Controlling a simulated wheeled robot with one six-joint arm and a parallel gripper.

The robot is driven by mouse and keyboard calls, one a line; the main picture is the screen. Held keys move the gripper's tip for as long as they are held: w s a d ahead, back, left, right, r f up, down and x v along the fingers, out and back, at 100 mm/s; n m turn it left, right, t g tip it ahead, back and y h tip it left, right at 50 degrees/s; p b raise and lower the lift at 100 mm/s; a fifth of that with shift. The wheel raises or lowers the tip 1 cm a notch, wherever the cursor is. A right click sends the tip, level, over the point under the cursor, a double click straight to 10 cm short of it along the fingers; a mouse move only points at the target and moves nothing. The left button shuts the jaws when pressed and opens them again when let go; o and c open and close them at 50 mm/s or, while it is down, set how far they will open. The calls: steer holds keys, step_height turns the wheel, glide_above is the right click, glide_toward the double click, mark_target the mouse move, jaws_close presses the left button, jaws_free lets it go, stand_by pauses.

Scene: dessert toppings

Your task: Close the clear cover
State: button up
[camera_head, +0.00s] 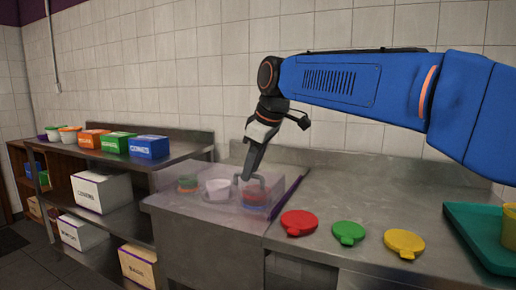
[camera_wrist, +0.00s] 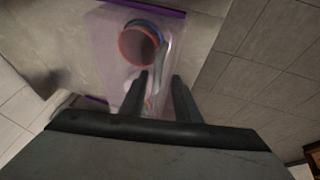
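The clear cover (camera_head: 170,182) is a see-through box shape over the topping well in the counter, in the middle of the head view. It looks lowered over the cups, but I cannot tell if it is fully seated. A grey handle (camera_head: 262,181) stands on its right part. My gripper (camera_head: 246,177) points down at this handle, at or very near it. In the wrist view my gripper (camera_wrist: 160,76) has its two fingers apart, over the clear cover (camera_wrist: 105,50). Whether the handle lies between the fingers is hard to tell.
Under the cover are a white cup (camera_head: 217,188), a green-rimmed cup (camera_head: 188,184) and a red-and-blue cup (camera_head: 256,196). Red (camera_head: 299,222), green (camera_head: 348,232) and yellow (camera_head: 404,243) lids lie on the counter. A teal tray (camera_head: 470,232) is at right; shelves with boxes (camera_head: 101,190) at left.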

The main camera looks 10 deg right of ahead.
steer(key=v, duration=1.7)
